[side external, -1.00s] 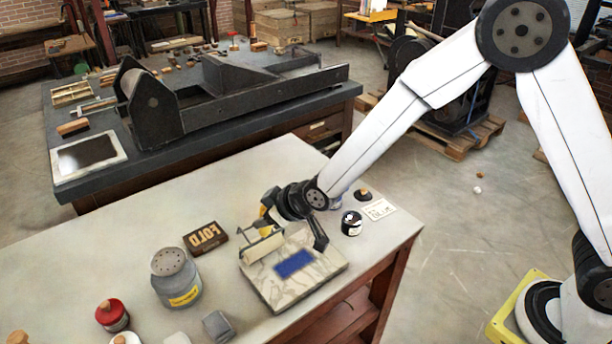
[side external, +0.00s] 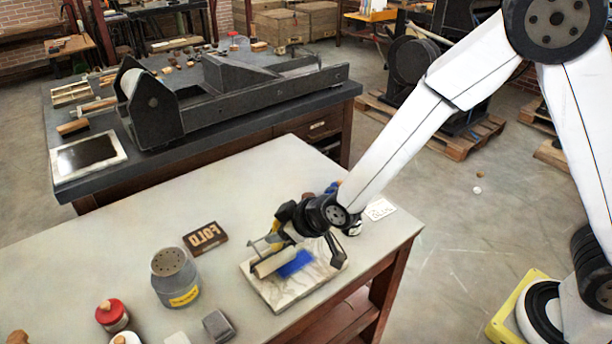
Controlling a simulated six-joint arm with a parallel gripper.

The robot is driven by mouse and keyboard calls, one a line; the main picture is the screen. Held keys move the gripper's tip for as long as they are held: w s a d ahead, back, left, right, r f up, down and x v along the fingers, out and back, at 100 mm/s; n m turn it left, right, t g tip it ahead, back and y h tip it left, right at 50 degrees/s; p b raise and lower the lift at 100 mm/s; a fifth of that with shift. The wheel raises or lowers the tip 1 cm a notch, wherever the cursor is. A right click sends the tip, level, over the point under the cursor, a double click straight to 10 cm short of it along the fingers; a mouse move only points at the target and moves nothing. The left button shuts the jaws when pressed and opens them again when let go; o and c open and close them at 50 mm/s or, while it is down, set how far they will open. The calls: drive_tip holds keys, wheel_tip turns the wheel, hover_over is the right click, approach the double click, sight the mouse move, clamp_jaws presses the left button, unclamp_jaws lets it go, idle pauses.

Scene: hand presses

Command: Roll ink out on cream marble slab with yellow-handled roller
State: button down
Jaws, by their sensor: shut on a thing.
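The cream marble slab (side external: 288,297) lies on the pale bench top, with grey veins. A blue ink patch (side external: 295,263) is on it, with a ragged edge. My gripper (side external: 288,232) is shut on the roller's yellow handle (side external: 276,240), above the slab's far side. My gripper hides most of the handle.
A grey can with a perforated lid (side external: 174,277), a red-lidded jar (side external: 112,315) and a grey block (side external: 218,325) stand left of the slab. The FOLD block (side external: 205,238) lies behind. A white card (side external: 379,209) lies right, partly behind my arm. The bench's left middle is clear.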

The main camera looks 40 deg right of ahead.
drive_tip(key=s+f, duration=0.1)
drive_tip(key=s, duration=0.5)
drive_tip(key=shift+s+f, duration=0.15)
drive_tip(key=shift+s, duration=0.25)
drive_tip(key=shift+f, duration=0.4)
idle(1.4)
drive_tip(key=shift+w, duration=0.1)
drive_tip(key=shift+w, duration=1.8)
drive_tip(key=shift+w+f, duration=0.1)
drive_tip(key=shift+w, duration=1.95)
